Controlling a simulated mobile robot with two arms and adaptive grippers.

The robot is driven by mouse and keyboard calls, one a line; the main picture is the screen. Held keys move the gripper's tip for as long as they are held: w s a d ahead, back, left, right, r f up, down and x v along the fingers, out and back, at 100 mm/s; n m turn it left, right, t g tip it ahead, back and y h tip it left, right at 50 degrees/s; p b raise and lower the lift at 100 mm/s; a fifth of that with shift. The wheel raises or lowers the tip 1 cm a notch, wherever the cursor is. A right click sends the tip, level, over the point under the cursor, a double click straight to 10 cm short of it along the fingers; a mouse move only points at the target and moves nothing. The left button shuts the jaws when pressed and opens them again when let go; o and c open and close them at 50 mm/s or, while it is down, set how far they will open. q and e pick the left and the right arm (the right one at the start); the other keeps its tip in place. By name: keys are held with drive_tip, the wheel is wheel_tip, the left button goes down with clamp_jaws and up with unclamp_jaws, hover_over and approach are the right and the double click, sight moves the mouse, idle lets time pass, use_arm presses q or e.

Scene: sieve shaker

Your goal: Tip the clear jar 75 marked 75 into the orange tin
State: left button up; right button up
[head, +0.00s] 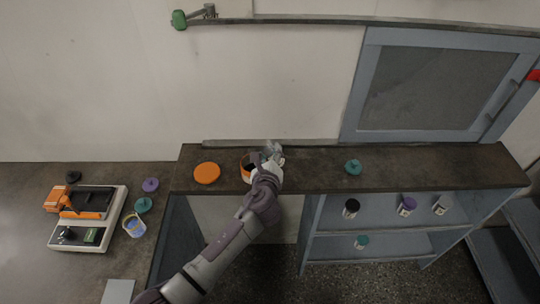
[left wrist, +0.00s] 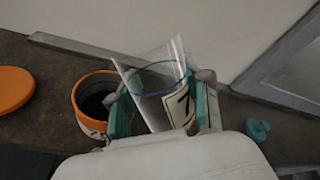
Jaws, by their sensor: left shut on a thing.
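The clear jar (left wrist: 155,82) is in my left gripper (left wrist: 163,105), between teal finger pads. Its label shows a 7; the rest is hidden by a finger. The jar is tilted in the left wrist view, and I cannot make out its contents. The orange tin (left wrist: 93,96) stands open on the shelf top just left of the jar, with dark stuff inside. In the head view the tin (head: 247,166) is partly hidden behind my left gripper (head: 270,160), and the jar (head: 272,148) shows at the gripper's far side. My right gripper is not in view.
An orange lid (head: 207,173) lies left of the tin on the shelf top (head: 310,173). A teal lid (head: 353,167) lies to the right. Several small jars stand on the shelves below. A scale (head: 88,218) and a jar with blue contents (head: 134,225) are on the left bench.

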use_arm(q)
drive_tip(key=shift+w+a+f+m+t+y+b, duration=0.1)
drive_tip(key=shift+a+f+m+t+y+b, duration=0.15)
drive_tip(key=shift+m, duration=0.35)
drive_tip(key=shift+a+m+t+y+b, duration=0.15)
drive_tip(key=shift+m+t+b, duration=0.15)
drive_tip(key=shift+m, duration=0.3)
drive_tip(key=shift+w+r+m, duration=0.1)
drive_tip(key=shift+r+m, duration=0.05)
drive_tip(key=shift+m, duration=0.15)
drive_tip(key=shift+a+m+t+b, duration=0.25)
drive_tip(key=shift+m+t+b, duration=0.1)
drive_tip(key=shift+m, duration=0.25)
drive_tip(key=shift+w+a+r+m+t+y, duration=0.1)
drive_tip(key=shift+a+m+t+y, duration=0.15)
drive_tip(key=shift+m, duration=0.45)
drive_tip(key=shift+w+a+r+m+t, duration=0.15)
drive_tip(key=shift+m+t, duration=0.1)
drive_tip(key=shift+m, duration=0.15)
